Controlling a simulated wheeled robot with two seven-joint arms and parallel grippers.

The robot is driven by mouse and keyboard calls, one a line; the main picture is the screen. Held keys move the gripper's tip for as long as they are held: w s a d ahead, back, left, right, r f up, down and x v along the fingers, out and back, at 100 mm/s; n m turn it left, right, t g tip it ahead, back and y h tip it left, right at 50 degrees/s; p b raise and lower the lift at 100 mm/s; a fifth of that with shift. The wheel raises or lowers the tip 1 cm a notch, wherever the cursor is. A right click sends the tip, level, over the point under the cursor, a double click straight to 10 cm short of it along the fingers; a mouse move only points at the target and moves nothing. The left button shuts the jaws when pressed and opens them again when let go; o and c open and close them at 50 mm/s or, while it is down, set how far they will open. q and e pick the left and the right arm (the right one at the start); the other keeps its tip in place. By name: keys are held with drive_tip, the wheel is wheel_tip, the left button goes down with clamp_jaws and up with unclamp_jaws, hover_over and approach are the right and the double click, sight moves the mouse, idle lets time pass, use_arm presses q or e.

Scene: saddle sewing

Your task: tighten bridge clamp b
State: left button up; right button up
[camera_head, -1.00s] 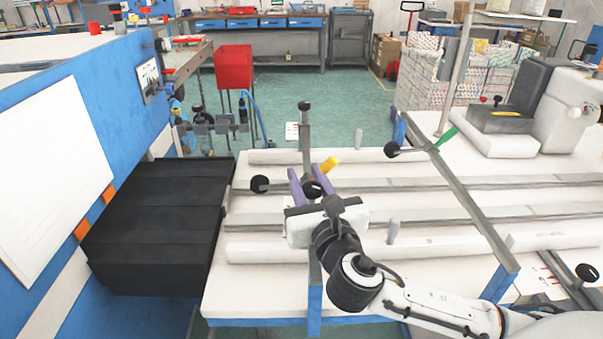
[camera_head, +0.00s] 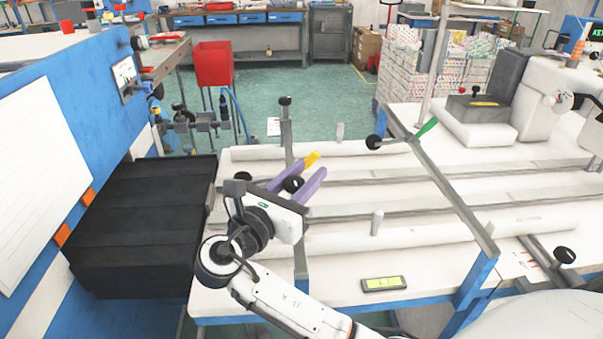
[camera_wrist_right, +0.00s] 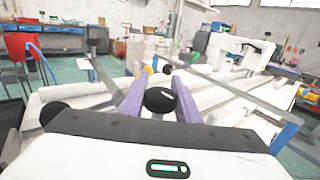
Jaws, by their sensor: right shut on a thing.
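My right gripper (camera_head: 300,176) has purple fingers on either side of a black ball knob (camera_head: 293,184) on the left bridge bar; it is shut on this knob. The wrist view shows the knob (camera_wrist_right: 160,100) between the two fingers (camera_wrist_right: 158,92). A yellow clamp handle (camera_head: 312,158) sticks up just beyond the knob, partly hidden by a finger. The right bridge bar (camera_head: 447,185) carries a green handle (camera_head: 428,127) and a black knob (camera_head: 374,142). I cannot tell from markings which clamp is b. My left gripper is not in view.
White rolls and grey rails run across the white table (camera_head: 340,264). A small device with a lit display (camera_head: 384,284) lies near its front edge. A black stepped block (camera_head: 140,225) stands left, and a sewing machine (camera_head: 535,100) at the back right.

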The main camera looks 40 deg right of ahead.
sight(288, 191)
drive_tip(key=shift+s+m+g+h, duration=0.15)
drive_tip(key=shift+m+g+h, duration=0.15)
drive_tip(key=shift+m+g, duration=0.35)
drive_tip(key=shift+d+g, duration=0.1)
drive_tip(key=shift+g, duration=0.35)
drive_tip(key=o, duration=1)
drive_tip(key=shift+o, duration=0.2)
drive_tip(key=b+v, duration=0.1)
drive_tip(key=v, duration=0.9)
drive_tip(key=shift+s+f, duration=0.15)
